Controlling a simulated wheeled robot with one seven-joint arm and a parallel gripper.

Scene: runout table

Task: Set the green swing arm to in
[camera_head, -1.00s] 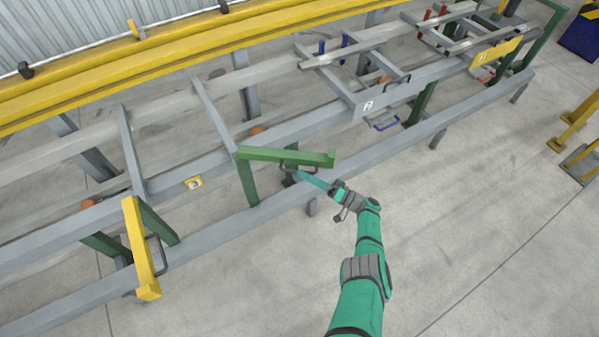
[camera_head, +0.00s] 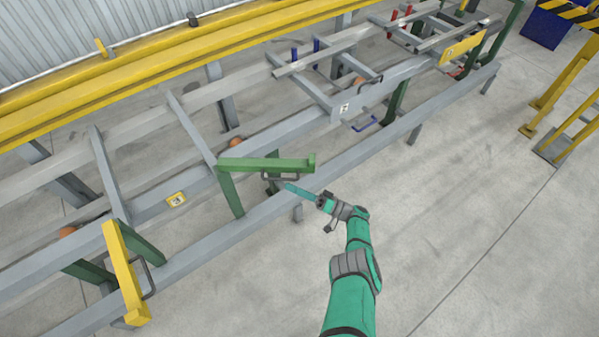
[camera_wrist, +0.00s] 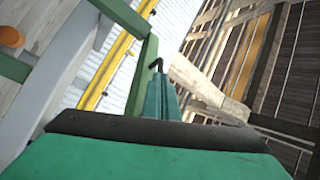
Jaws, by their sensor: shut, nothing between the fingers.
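The green swing arm (camera_head: 258,164) is a bar on a green post at the near side of the runout table. It juts out to the right and has a small upturned end. A dark loop handle (camera_head: 265,177) hangs under it. My gripper (camera_head: 284,185) is shut and empty, its teal fingers pointing left just below the bar, close to the handle. I cannot tell whether they touch. In the wrist view the shut fingers (camera_wrist: 161,98) point up beside a green bar (camera_wrist: 142,76). A dark hooked piece (camera_wrist: 156,64) shows at their tips.
A yellow swing arm (camera_head: 125,272) with a dark handle stands at lower left. Grey rails and crossbars run behind. A blue handle (camera_head: 365,123) and a yellow plate (camera_head: 462,48) lie farther right. Yellow posts (camera_head: 560,90) stand at far right. The floor at lower right is clear.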

